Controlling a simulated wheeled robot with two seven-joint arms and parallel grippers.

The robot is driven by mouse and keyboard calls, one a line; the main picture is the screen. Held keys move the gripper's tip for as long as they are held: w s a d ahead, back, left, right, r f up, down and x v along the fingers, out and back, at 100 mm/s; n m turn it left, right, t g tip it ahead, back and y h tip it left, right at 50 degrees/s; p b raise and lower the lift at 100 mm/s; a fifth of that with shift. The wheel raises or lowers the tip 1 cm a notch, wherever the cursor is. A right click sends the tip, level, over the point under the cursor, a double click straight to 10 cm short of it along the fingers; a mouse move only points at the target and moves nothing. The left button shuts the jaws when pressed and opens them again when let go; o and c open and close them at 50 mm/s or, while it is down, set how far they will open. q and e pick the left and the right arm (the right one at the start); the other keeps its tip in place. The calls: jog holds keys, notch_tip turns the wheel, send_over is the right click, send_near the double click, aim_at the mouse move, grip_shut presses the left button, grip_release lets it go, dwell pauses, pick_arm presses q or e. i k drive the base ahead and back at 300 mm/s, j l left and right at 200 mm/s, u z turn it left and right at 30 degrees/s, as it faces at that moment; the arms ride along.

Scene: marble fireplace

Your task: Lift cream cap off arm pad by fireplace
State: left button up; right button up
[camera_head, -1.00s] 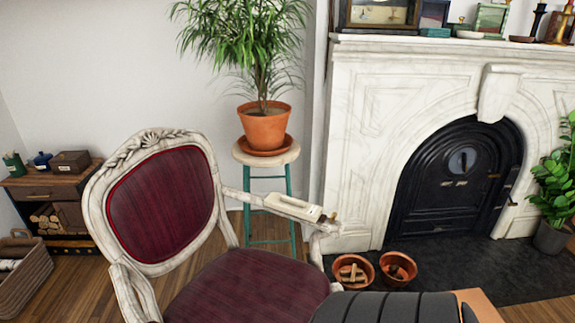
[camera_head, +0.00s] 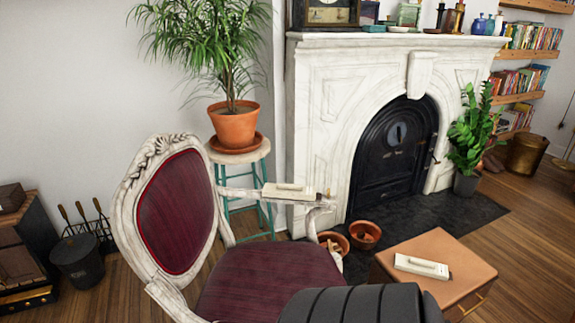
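A cream cap (camera_head: 289,191) with a raised grip bar along its top lies on the arm of the carved white chair (camera_head: 130,225) nearest the fireplace. The arm pad under it is mostly hidden by the cap. The chair has a dark red back and seat. A similar cream piece with a raised bar (camera_head: 421,266) lies on an orange-brown box-like table (camera_head: 455,262) to the right. Neither of my grippers is in view.
The white marble fireplace (camera_head: 325,110) stands behind the chair arm. A potted plant (camera_head: 234,125) rests on a teal-legged stool (camera_head: 237,156) just behind. Terracotta bowls (camera_head: 364,236) sit on the dark hearth. Wood floor is open at the right.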

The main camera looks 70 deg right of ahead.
aim_at(279, 190)
jog(key=i+l+z, duration=0.1)
jog(key=i+z, duration=0.3)
jog(key=i, duration=0.35)
jog(key=i+j+z, duration=0.15)
jog(key=i+z, duration=0.2)
jog(key=i, duration=0.4)
jog(key=i+j+z, duration=0.1)
jog(key=i+z, duration=0.2)
jog(key=i, duration=0.15)
jog(key=i+j+z, duration=0.3)
jog(key=i, duration=0.15)
jog(key=i+j+z, duration=0.25)
jog(key=i, duration=0.2)
